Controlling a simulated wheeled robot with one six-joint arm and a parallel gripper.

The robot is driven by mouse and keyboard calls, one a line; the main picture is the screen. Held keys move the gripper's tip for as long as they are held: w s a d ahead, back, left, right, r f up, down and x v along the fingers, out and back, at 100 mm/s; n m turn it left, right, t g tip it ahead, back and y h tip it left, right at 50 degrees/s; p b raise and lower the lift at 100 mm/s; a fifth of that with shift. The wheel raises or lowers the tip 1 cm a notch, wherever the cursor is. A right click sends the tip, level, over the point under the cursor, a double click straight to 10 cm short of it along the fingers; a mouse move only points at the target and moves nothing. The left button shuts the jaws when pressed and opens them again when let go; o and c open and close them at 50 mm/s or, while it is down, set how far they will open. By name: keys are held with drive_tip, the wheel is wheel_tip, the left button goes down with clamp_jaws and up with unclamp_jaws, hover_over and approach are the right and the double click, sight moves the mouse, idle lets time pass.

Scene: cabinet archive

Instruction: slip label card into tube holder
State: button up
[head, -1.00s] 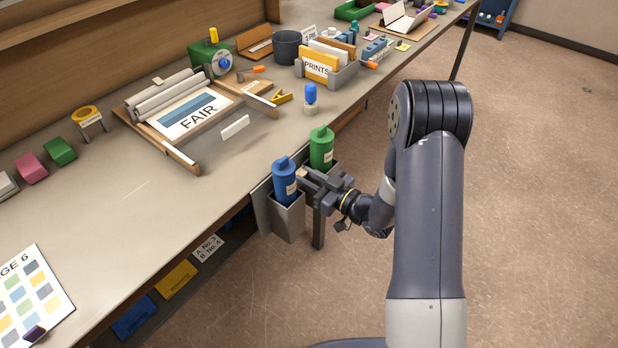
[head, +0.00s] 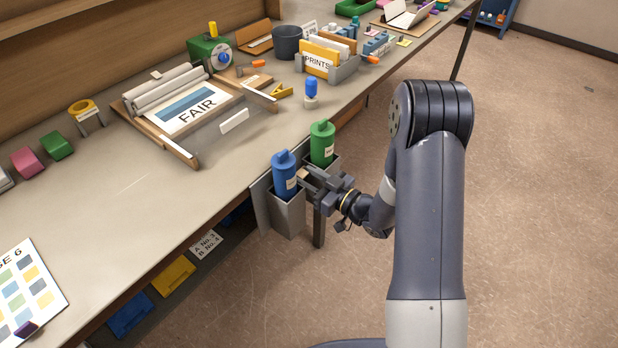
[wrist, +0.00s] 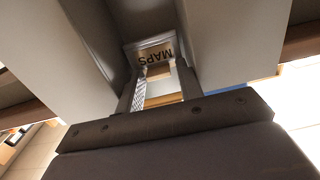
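A blue capped tube (head: 284,178) and a green capped tube (head: 321,146) stand in grey holders at the bench's front edge. The nearer grey holder (head: 288,216) holds the blue tube. My gripper (head: 305,175) is at the holders, between the two tubes. In the wrist view my gripper (wrist: 159,76) has its fingers closed on a small tan piece of the label card. The tan label card (wrist: 155,53) reads "MAPS" upside down, just past the fingertips, within a grey recess between grey walls. I cannot tell how far it sits in a slot.
A white card (head: 234,121) and a board marked "FAIR" (head: 197,108) lie on the bench behind the tubes. A small blue-topped bottle (head: 311,92) stands near the edge. A grey "PRINTS" file box (head: 345,70) is farther back. The floor to the right is open.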

drive_tip(key=shift+w+d, duration=0.1)
drive_tip(key=shift+d, duration=0.05)
drive_tip(key=shift+o, duration=0.6)
drive_tip(key=b+v, duration=0.1)
drive_tip(key=v, duration=0.5)
drive_tip(key=shift+d+b, duration=0.3)
drive_tip(key=shift+b, duration=0.05)
drive_tip(key=shift+s+d, duration=0.1)
drive_tip(key=shift+s, duration=0.2)
drive_tip(key=b+v, duration=0.1)
drive_tip(key=v, duration=0.9)
drive_tip(key=shift+s+d, duration=0.3)
drive_tip(key=p+x, duration=0.1)
drive_tip(key=x, duration=1.1)
drive_tip(key=shift+w+a, duration=0.15)
drive_tip(key=shift+a, duration=0.15)
